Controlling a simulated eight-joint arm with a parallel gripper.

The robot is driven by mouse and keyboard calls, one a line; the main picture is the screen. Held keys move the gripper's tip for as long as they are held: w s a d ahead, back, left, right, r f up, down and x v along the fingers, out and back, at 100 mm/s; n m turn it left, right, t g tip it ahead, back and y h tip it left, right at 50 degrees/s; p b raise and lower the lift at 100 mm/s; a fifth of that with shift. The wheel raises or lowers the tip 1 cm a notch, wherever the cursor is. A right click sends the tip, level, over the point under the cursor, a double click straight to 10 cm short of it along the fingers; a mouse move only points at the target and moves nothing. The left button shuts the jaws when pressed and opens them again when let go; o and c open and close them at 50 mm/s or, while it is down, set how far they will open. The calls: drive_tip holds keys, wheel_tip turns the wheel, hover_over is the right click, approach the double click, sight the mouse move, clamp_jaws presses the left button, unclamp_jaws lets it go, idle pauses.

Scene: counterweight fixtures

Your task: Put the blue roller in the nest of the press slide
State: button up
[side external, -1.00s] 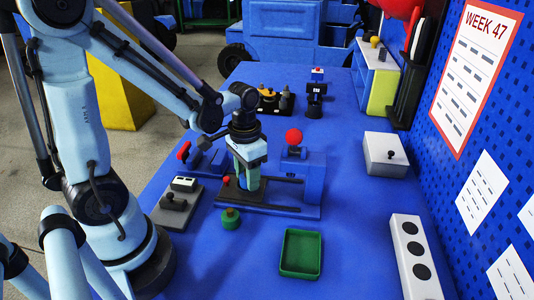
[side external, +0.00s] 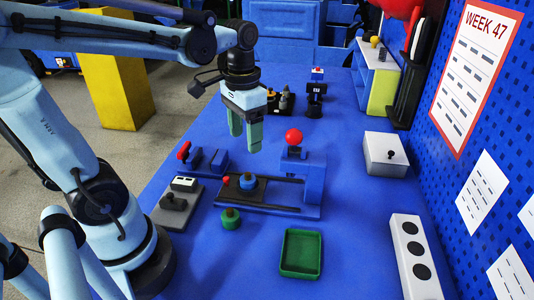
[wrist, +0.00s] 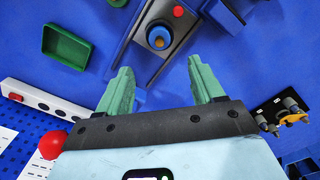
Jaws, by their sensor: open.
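The blue roller (side external: 248,182) sits on the dark slide plate (side external: 231,193) of the press, at the left end of its rails. It has a dark knob on top and also shows in the wrist view (wrist: 159,36). Whether it is fully seated in the nest cannot be told. The press (side external: 314,181) has a red ball (side external: 293,136) on top, and a small red knob (side external: 226,181) stands on the slide plate. My gripper (side external: 246,146) is open and empty, well above the roller; its two green fingers also show in the wrist view (wrist: 163,82).
A green roller (side external: 230,219) stands in front of the press. An empty green tray (side external: 301,252) lies at front right. A grey switch box (side external: 177,204) and red-handled clamp (side external: 184,151) are at left. A white box (side external: 386,155) stands at right.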

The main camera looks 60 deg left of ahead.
drive_tip(key=d+t, duration=0.1)
drive_tip(key=t, duration=0.1)
drive_tip(key=d+t, duration=0.2)
drive_tip(key=d+f+t, duration=0.1)
drive_tip(key=d+t, duration=0.1)
drive_tip(key=t, duration=0.1)
idle(0.4)
